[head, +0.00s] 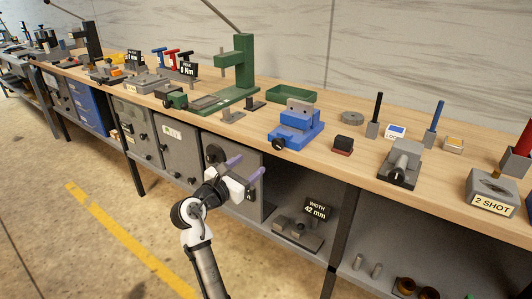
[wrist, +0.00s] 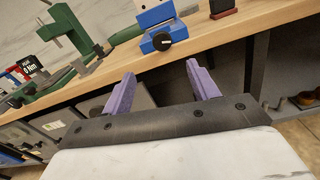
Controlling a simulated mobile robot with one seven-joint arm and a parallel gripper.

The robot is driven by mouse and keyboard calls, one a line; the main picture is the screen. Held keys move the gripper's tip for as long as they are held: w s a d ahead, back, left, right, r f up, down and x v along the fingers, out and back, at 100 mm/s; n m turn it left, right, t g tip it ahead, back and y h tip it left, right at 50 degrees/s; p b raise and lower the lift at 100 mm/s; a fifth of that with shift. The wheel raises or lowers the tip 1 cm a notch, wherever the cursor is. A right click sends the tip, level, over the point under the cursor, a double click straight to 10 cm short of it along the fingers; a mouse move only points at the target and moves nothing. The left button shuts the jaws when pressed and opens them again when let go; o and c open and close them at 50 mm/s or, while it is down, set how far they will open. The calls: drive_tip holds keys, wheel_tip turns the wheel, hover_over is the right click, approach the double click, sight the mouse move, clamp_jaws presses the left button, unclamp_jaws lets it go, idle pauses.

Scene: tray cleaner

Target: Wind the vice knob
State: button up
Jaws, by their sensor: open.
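A blue vice (head: 297,122) with a grey jaw block stands on the wooden bench, near its front edge. Its round black knob (head: 278,144) faces the front of the bench. In the wrist view the blue vice (wrist: 154,14) is at the top, partly cut off, and its knob (wrist: 162,41) shows above the gap between my fingers. My gripper (head: 246,168) has two purple fingers that are apart, with nothing between them. It is in front of the bench, lower than the top and left of the knob, not touching it. The open fingers also show in the wrist view (wrist: 160,70).
A green press (head: 240,70) stands left of the vice. A dark red-and-black block (head: 343,145) and a grey device with a black knob (head: 402,160) are to its right. The bench's front edge (wrist: 190,48) and grey drawer fronts lie close to my gripper. The floor in front is clear.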

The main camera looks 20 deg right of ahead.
sight(276, 146)
drive_tip(key=p+x, duration=0.1)
drive_tip(key=x, duration=1.3)
drive_tip(key=shift+s+d+f+p, duration=0.15)
drive_tip(key=shift+s+p, duration=0.05)
drive_tip(key=shift+p, duration=0.2)
drive_tip(key=c, duration=1)
